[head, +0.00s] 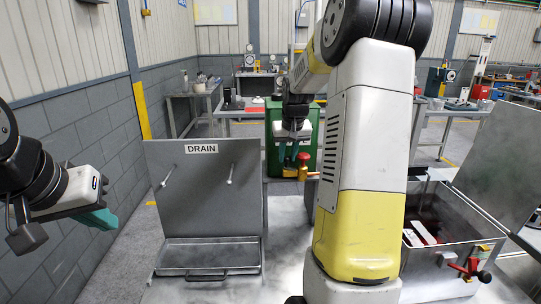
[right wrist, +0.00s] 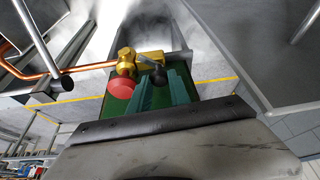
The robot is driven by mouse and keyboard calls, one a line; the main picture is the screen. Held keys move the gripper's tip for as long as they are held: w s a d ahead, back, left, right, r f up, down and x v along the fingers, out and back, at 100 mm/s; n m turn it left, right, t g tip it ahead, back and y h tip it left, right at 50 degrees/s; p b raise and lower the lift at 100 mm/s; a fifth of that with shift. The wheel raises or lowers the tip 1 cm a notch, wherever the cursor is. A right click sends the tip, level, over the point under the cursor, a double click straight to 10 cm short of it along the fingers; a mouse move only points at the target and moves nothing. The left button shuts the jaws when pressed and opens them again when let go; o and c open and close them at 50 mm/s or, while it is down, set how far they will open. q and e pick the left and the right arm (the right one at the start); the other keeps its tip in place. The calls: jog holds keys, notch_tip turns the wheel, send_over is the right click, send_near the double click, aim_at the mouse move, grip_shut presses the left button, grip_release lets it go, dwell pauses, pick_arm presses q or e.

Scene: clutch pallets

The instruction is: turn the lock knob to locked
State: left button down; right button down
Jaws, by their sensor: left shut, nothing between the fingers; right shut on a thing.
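A brass valve fitting (right wrist: 126,62) with a red knob (right wrist: 121,88) and a small black knob (right wrist: 146,61) shows in the right wrist view. In the head view the red knob (head: 303,157) and brass body (head: 290,172) stand beyond my right arm. My right gripper (right wrist: 163,88) is shut with its teal fingers at the black knob, whose end is hidden between them. The red knob is left of the fingers, apart from them. In the head view my right gripper (head: 289,158) points down beside the fitting. My left gripper (head: 105,220) is shut and empty at the left. I cannot read the lock position.
A grey panel marked DRAIN (head: 202,148) with two pegs and a tray (head: 208,257) stands left of centre. An open metal box (head: 455,240) with a red-handled valve (head: 470,268) is at the right. A copper pipe (right wrist: 85,68) runs beside the fitting. A green cabinet (head: 310,125) stands behind.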

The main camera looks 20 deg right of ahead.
jog(key=n, duration=0.1)
jog(key=n+y, duration=0.1)
jog(key=n, duration=0.1)
jog(key=n+y, duration=0.1)
jog(key=shift+d+n, duration=0.25)
jog(key=shift+n, duration=0.05)
jog(key=shift+n+g+y, duration=0.3)
jog(key=shift+n+y, duration=0.2)
jog(key=shift+n, duration=1)
jog(key=c, duration=1.2)
grip_release()
jog(key=shift+c, duration=0.2)
jog(key=v, duration=0.7)
jog(key=shift+r, duration=0.4)
